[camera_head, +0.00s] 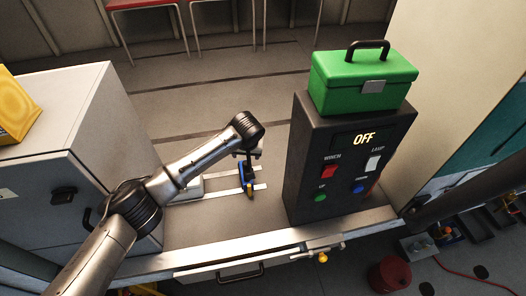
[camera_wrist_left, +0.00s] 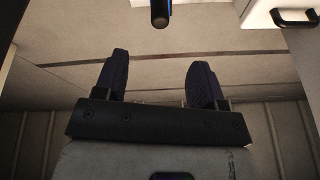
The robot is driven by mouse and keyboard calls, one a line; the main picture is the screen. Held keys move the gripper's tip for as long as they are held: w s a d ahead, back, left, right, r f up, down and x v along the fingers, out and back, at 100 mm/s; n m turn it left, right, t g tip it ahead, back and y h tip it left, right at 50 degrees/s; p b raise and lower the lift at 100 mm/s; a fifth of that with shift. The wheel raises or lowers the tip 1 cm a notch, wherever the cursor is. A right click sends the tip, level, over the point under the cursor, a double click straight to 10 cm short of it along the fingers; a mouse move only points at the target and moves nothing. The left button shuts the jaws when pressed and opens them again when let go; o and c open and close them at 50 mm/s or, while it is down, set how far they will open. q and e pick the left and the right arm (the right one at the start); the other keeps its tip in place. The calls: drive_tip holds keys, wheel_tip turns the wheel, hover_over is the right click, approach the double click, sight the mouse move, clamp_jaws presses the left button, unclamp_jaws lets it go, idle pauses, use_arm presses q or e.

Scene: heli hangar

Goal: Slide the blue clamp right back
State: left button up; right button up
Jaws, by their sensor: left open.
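The blue clamp (camera_head: 246,182) is small and sits on the bench between the grey cabinet and the dark control box, at two pale strips (camera_head: 218,193). It has dark and yellow parts. My left gripper (camera_head: 249,157) is just above and behind it in the head view, partly hidden by its own wrist. In the left wrist view my left gripper (camera_wrist_left: 158,68) has its two dark fingers spread, with nothing between them. A dark rod end with a blue edge (camera_wrist_left: 160,14) shows at the top of that view, apart from the fingers; it may be part of the clamp. My right gripper is not in view.
The control box (camera_head: 338,165) reads OFF and stands right of the clamp, with a green toolbox (camera_head: 362,82) on top. A grey cabinet (camera_head: 62,150) stands at left. Red stools (camera_head: 146,4) are at the back. The bench behind the clamp looks clear.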

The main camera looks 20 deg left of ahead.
sight(246, 165)
use_arm(q)
drive_tip(key=f+n+b, duration=0.1)
drive_tip(key=f+b, duration=0.1)
drive_tip(key=b, duration=0.1)
drive_tip(key=w+f+n+b, duration=0.1)
drive_tip(key=f+b, duration=0.2)
drive_tip(key=b, duration=0.1)
drive_tip(key=w+a+f+b, duration=0.1)
drive_tip(key=f+b, duration=0.2)
drive_tip(key=b, duration=0.1)
drive_tip(key=shift+a+f+n, duration=0.1)
drive_tip(key=shift+n, duration=0.3)
drive_tip(key=shift+b+x, duration=0.3)
drive_tip(key=shift+x, duration=0.8)
drive_tip(key=shift+b+x, duration=0.65)
drive_tip(key=shift+x, duration=0.95)
drive_tip(key=c, duration=1.1)
